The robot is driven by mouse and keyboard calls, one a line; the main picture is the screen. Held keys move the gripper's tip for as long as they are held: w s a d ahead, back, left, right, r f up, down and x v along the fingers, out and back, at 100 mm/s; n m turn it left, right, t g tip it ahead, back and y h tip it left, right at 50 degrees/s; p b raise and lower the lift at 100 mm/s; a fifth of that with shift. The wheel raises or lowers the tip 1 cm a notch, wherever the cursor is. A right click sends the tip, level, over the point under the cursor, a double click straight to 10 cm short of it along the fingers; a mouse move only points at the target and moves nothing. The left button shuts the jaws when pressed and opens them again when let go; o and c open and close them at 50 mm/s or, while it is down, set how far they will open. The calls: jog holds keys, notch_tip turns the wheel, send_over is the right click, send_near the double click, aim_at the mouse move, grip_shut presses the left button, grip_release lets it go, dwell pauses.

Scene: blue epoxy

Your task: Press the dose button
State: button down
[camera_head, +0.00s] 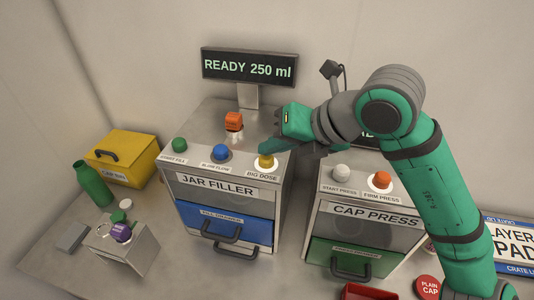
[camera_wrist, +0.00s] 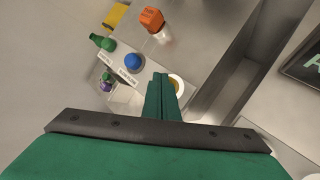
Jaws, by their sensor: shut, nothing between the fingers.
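The jar filler (camera_head: 215,188) has a row of three buttons on its top edge. The yellow dose button (camera_head: 266,161), labelled BIG DOSE, is at the right end. The blue button (camera_head: 221,152) and the green button (camera_head: 180,145) are to its left. My gripper (camera_head: 267,148) is shut and empty, its fingertips just over the yellow button; I cannot tell whether they touch it. In the wrist view my closed fingers (camera_wrist: 162,82) hide most of the yellow button (camera_wrist: 177,86) and its pale ring. The filler's display (camera_head: 249,68) reads READY 250 ml.
An orange block (camera_head: 233,121) sits on the filler behind the buttons. The cap press (camera_head: 370,215), with white (camera_head: 341,171) and orange (camera_head: 381,180) buttons, stands to the right across a gap. A yellow case (camera_head: 127,158) and green bottle (camera_head: 93,183) are at left.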

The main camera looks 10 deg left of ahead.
aim_at(272, 160)
dwell(0.4)
jog(key=shift+r, duration=0.6)
notch_tip(272, 160, up, 6)
dwell(0.7)
jog(key=shift+d, duration=0.1)
dwell(0.3)
